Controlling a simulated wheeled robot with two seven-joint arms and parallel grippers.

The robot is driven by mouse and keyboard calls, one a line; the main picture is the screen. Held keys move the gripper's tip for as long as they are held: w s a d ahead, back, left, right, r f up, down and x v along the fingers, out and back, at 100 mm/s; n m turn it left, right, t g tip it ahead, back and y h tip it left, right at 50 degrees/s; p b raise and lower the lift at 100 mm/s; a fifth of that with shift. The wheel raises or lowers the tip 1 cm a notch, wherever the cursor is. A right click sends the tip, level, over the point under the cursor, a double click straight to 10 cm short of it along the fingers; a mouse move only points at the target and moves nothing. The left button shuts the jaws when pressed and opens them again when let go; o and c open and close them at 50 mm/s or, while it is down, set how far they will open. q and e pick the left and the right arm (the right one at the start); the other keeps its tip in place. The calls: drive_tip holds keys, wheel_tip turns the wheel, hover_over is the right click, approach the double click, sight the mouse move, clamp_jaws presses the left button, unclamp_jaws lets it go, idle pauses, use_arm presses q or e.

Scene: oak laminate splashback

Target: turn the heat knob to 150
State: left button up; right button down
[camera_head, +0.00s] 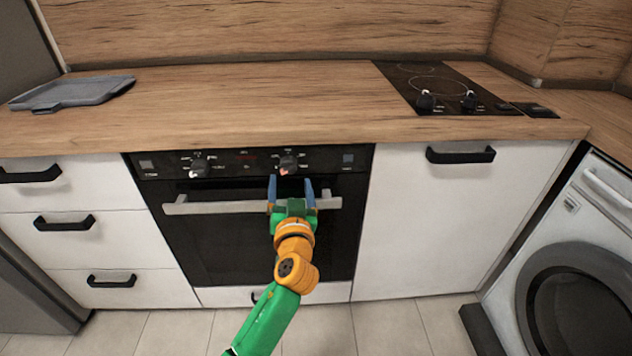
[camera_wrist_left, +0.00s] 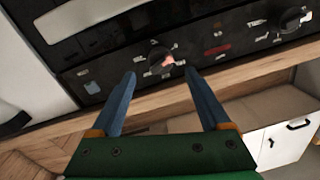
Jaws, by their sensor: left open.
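The oven's control panel (camera_head: 225,162) has two round dark knobs, a left knob (camera_head: 198,167) and a right knob (camera_head: 287,164). Which one is the heat knob cannot be read from the small markings. My left gripper (camera_head: 289,180) is open and empty just in front of and below the right knob, with its blue fingers pointing at the panel. In the left wrist view, which is turned over, that right knob (camera_wrist_left: 160,57) lies just beyond and between the open fingertips (camera_wrist_left: 160,73), apart from them. It bears a reddish-white mark. The other knob (camera_wrist_left: 291,18) is farther right there.
The oven's silver door handle (camera_head: 225,206) runs below the panel, close to my left gripper. The wooden worktop (camera_head: 250,105) overhangs above. A hob (camera_head: 440,88) with two knobs is at the right, a grey tray (camera_head: 72,92) at the left.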

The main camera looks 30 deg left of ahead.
sight(288, 172)
use_arm(q)
drive_tip(key=x, duration=0.5)
drive_tip(key=shift+s, duration=0.1)
clamp_jaws()
drive_tip(key=shift+m, duration=0.3)
drive_tip(key=m, duration=0.4)
drive_tip(key=shift+a+m, duration=0.1)
drive_tip(key=shift+m, duration=0.3)
drive_tip(key=m+p, duration=0.1)
drive_tip(key=m, duration=0.4)
drive_tip(key=shift+m, duration=0.3)
drive_tip(key=m+p, duration=0.1)
drive_tip(key=m, duration=0.2)
drive_tip(key=m+t+p, duration=0.1)
drive_tip(key=m, duration=0.1)
drive_tip(key=shift+s+m+h, duration=0.1)
drive_tip(key=shift+m+h, duration=0.2)
drive_tip(key=shift+m, duration=0.1)
drive_tip(key=m+p, duration=0.2)
drive_tip(key=m, duration=0.3)
drive_tip(key=shift+m, duration=0.3)
drive_tip(key=shift+f, duration=0.1)
